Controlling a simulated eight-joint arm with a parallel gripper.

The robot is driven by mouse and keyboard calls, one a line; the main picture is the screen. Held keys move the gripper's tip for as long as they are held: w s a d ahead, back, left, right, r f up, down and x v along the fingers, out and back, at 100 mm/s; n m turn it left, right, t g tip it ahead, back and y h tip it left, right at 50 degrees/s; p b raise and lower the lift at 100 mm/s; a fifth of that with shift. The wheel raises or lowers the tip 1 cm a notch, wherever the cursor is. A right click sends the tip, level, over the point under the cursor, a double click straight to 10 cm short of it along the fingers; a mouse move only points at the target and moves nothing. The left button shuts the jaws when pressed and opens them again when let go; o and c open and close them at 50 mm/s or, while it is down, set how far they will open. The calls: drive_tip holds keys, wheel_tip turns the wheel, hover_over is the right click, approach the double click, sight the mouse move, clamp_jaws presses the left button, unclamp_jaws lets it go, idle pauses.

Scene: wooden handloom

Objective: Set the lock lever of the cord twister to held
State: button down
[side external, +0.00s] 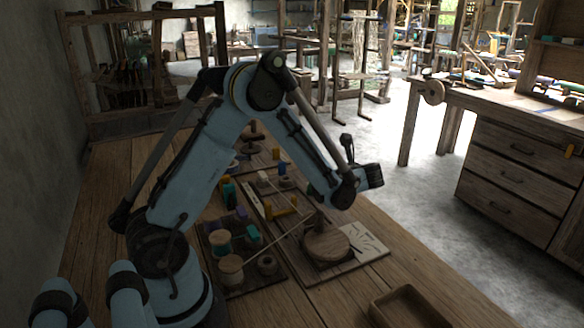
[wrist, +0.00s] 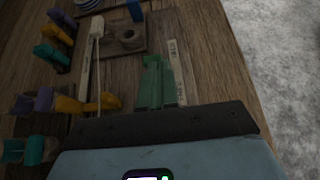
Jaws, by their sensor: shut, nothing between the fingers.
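My gripper (wrist: 155,66) shows in the wrist view as two narrow green fingers close together, shut and empty above the bare table. In the side view its fingertips cannot be made out past my dark wrist. A dark wooden block with a round, holed piece (wrist: 130,38) lies just beyond the fingers in the wrist view, apart from them. Next to it a pale wooden stick (wrist: 92,55) runs along the table. I cannot tell for certain which part is the cord twister or its lock lever. A round wooden disc (side external: 326,245) sits on a board in the side view.
A yellow piece (wrist: 82,105) and several other coloured pieces stand left of my gripper. Spools (side external: 230,268) stand near my base. An empty wooden tray (side external: 408,308) is at the table's front. The table's right edge drops to the grey floor (wrist: 275,60).

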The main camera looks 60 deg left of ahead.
drive_tip(key=a+h, duration=0.1)
drive_tip(key=a+r+h, duration=0.1)
drive_tip(key=h, duration=0.1)
drive_tip(key=shift+s+a+r+h, duration=0.1)
drive_tip(key=shift+a+r+h, duration=0.2)
drive_tip(key=shift+a, duration=0.1)
drive_tip(key=a+h, duration=0.2)
drive_tip(key=h, duration=0.1)
drive_tip(key=shift+a+r, duration=0.2)
drive_tip(key=shift+a, duration=0.15)
drive_tip(key=shift+d, duration=0.1)
drive_tip(key=shift+r, duration=0.8)
drive_tip(key=shift+d, duration=0.15)
